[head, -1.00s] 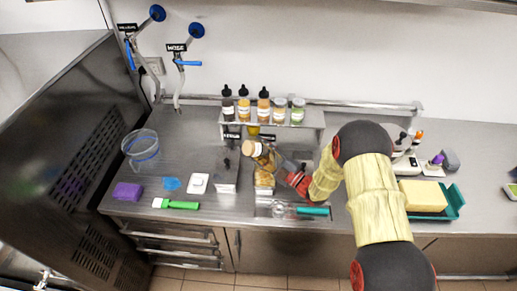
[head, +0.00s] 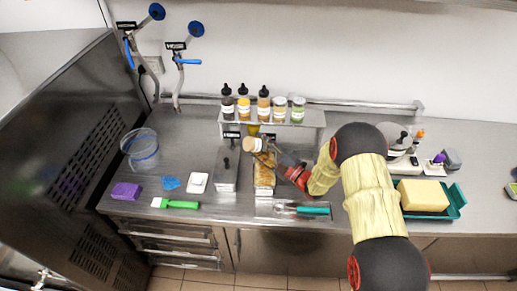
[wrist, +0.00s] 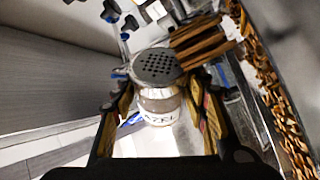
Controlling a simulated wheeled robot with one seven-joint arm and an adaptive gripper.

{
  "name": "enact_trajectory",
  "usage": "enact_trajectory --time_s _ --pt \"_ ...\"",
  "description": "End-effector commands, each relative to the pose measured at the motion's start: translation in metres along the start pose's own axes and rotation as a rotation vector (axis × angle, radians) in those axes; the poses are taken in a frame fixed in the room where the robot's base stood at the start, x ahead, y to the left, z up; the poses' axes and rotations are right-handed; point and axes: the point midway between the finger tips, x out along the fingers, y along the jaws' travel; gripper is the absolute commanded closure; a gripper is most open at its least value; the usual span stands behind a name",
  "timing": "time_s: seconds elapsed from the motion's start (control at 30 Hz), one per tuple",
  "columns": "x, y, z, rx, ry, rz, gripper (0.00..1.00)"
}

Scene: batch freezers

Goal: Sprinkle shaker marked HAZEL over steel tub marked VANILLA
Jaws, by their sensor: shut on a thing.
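My gripper (wrist: 160,125) is shut on the shaker (wrist: 158,104), a clear jar with a grey perforated lid and a white label reading partly "AZEL". In the head view the shaker (head: 256,145) is held tilted, lid end to the upper left, above the back of an open steel tub (head: 257,188) with golden-brown contents. My gripper also shows in the head view (head: 291,172), right of that tub. A second steel tub (head: 226,178), with a lid and dark knob, stands to its left. Small black tags stand behind both tubs; I cannot read which says VANILLA.
A steel shelf (head: 313,119) behind holds several bottles and jars. A clear round container (head: 140,150), purple block (head: 126,191), white scale-like item (head: 197,183) and green-handled tool (head: 180,204) lie left. A sink-like well (head: 285,208) with a teal-handled scoop is in front.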

Motion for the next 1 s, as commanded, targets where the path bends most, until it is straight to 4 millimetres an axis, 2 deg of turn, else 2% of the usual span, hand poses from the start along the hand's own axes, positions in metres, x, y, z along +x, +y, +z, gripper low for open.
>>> enact_trajectory --time_s 0.2,0.47,0.77,1.0 --pt "0.007 0.004 0.008 -0.001 0.001 0.001 0.82" --pt "0.010 0.019 0.000 -0.001 0.001 0.001 0.82" --pt "0.007 0.003 0.008 -0.001 0.000 0.000 0.82" --pt "0.010 0.017 0.001 -0.002 0.001 0.001 0.82"
